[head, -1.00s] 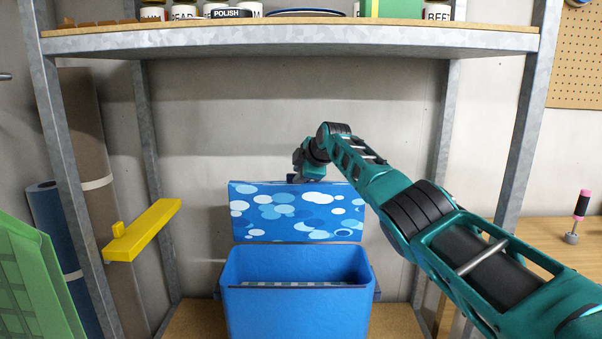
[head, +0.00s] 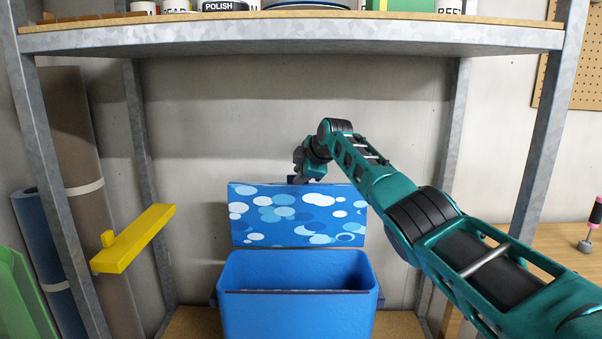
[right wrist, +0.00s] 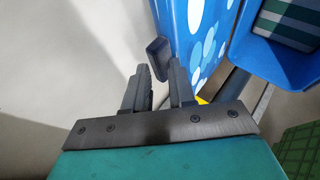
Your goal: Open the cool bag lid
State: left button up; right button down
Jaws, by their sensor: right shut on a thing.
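The blue cool bag (head: 298,315) stands on the low shelf board with its top open. Its lid (head: 298,238), patterned with white and pale blue spots, stands upright behind the opening. A green-and-white striped thing (right wrist: 288,22) shows inside the bag. My left gripper is out of view.
A wooden shelf board (head: 300,33) with cans spans above the bag, between metal posts (head: 537,150). A yellow level-like bar (head: 133,238) sticks out at left. Rolls (head: 45,235) lean behind the left post. A wooden bench (head: 565,245) is at right.

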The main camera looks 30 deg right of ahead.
jog(key=shift+s+d+f, duration=0.1)
jog(key=shift+d+f, duration=0.05)
jog(key=c, duration=1.2)
grip_release()
jog(key=shift+f, duration=0.1)
jog(key=shift+c, duration=0.2)
jog(key=b+v, duration=0.1)
jog(key=v, duration=1.2)
jog(key=shift+b, duration=0.3)
